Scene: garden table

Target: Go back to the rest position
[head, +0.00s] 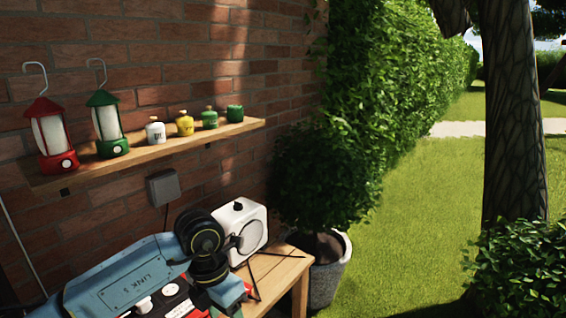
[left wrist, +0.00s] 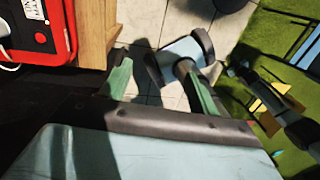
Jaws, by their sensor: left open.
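In the left wrist view my left gripper (left wrist: 160,86) shows two green fingers standing well apart. The gap between them is empty, with pale paving below. In the head view the arm hides the fingers. I cannot make out my right gripper in either view.
The wooden table (head: 277,272) carries the radio and red items partly behind my arm. A wall shelf (head: 150,153) holds a red lantern (head: 52,135), a green lantern (head: 108,125) and several small canisters. A potted bush (head: 325,180) stands right of the table. Open lawn lies beyond.

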